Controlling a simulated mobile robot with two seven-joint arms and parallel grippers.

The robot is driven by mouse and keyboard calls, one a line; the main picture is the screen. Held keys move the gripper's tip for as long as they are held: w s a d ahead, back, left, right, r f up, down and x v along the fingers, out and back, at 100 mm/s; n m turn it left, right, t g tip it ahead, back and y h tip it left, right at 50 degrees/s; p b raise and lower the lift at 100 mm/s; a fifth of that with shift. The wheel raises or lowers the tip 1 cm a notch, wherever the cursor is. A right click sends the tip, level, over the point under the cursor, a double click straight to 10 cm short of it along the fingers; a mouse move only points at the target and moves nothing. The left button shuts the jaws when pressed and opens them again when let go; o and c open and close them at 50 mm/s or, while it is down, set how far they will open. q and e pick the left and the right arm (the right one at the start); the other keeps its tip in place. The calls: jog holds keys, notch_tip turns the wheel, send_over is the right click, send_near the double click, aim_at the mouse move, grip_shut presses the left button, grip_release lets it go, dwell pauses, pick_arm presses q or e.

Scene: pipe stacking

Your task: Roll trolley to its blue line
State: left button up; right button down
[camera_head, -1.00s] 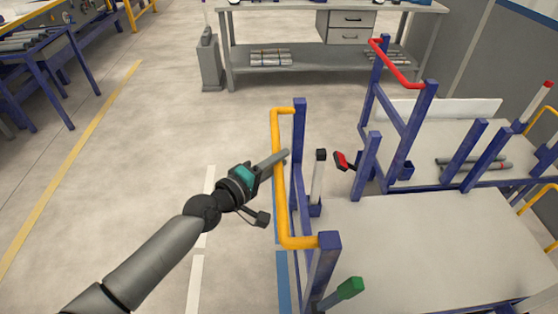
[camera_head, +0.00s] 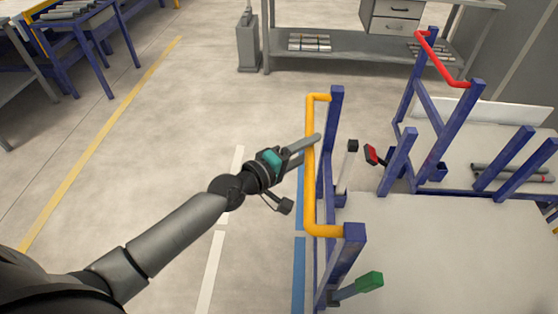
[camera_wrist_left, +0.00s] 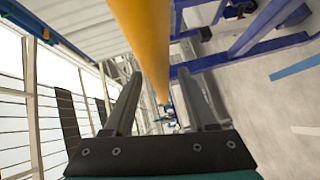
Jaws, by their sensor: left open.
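The trolley has a blue post frame (camera_head: 336,130), a pale grey deck (camera_head: 450,250) and a yellow push handle (camera_head: 311,180) on its left side. My left gripper (camera_head: 311,142) is at this handle in the head view, coming from the left. In the left wrist view the yellow handle (camera_wrist_left: 145,35) runs between the two spread fingers of my left gripper (camera_wrist_left: 161,75); I cannot tell whether they touch it. A blue line (camera_head: 299,275) lies on the floor just left of the trolley, partly hidden by the handle and frame. My right gripper is not in view.
A second blue-framed trolley with a red handle (camera_head: 444,60) stands close behind, with pipes (camera_head: 515,173) on it. A grey workbench (camera_head: 345,62) is at the back. White dashes (camera_head: 212,270) and a yellow line (camera_head: 105,135) mark the open floor at left.

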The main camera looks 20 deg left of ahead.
pick_arm(q)
jog(key=v, duration=1.4)
jog(key=shift+b, duration=0.3)
